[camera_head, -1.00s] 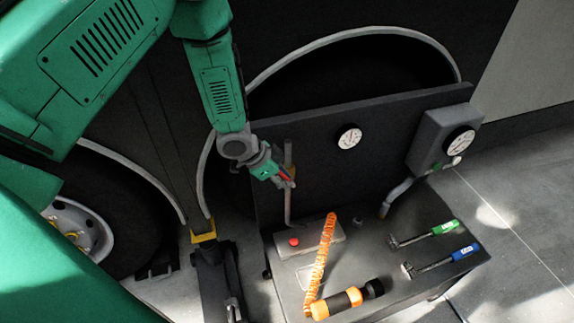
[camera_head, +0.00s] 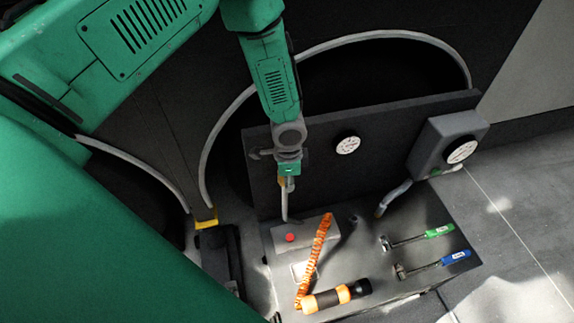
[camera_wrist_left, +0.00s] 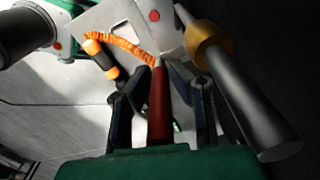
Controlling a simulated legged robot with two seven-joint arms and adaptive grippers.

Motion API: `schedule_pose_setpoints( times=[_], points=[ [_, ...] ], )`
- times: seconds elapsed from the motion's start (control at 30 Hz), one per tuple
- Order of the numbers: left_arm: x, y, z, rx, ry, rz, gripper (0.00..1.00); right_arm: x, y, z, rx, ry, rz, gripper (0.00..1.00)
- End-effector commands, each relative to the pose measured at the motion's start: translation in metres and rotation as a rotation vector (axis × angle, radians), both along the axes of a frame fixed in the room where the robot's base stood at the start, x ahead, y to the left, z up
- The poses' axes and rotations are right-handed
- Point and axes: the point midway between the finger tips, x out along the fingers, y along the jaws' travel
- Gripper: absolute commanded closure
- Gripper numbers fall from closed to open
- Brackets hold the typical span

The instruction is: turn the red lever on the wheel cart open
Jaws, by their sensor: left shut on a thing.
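The red lever (camera_wrist_left: 159,108) lies lengthwise between the two fingers of my left gripper (camera_wrist_left: 163,92) in the left wrist view. The gripper is shut on it. In the head view my left gripper (camera_head: 288,180) is in front of the cart's upright dark panel (camera_head: 395,140), at the top of a thin grey pipe (camera_head: 285,208). The lever is hidden there by the gripper. A brass collar (camera_wrist_left: 206,40) on a dark bar (camera_wrist_left: 250,100) is close beside the right finger in the wrist view. I do not see my right gripper.
The cart top (camera_head: 350,250) holds a box with a red button (camera_head: 291,237), an orange coiled cord (camera_head: 317,258), an orange-black torch (camera_head: 335,297), and green- and blue-handled tools (camera_head: 437,232).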

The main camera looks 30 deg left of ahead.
Motion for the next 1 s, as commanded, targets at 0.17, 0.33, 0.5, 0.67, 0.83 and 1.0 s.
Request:
schedule_pose_setpoints(
  times=[0.17,0.33,0.5,0.67,0.83,1.0],
  points=[
    [0.0063,-0.0012,0.0029,0.014,0.01,0.001,1.0,0.0,0.0,0.0016,0.0,0.0,0.0,0.49],
    [0.0067,-0.0011,0.0034,0.018,0.013,0.001,1.0,0.0,0.0,0.0018,0.0,0.0,0.0,0.49],
    [0.0072,-0.0011,0.0038,0.018,0.011,0.001,1.0,0.0,0.0,0.0018,0.0,0.0,0.0,0.49],
    [0.0073,-0.0009,0.0041,0.018,0.011,0.001,0.65,-0.0001,0.0,0.0019,0.0,0.0,0.0,0.49],
    [0.0042,-0.0003,0.0027,0.018,0.017,0.001,0.65,0.0,-0.0001,0.0018,0.0,0.0,0.0,0.49],
    [0.002,-0.0001,0.0016,0.019,0.021,0.001,0.65,0.0,-0.0001,0.0017,0.0,0.0,0.0,0.49]
  ],
)
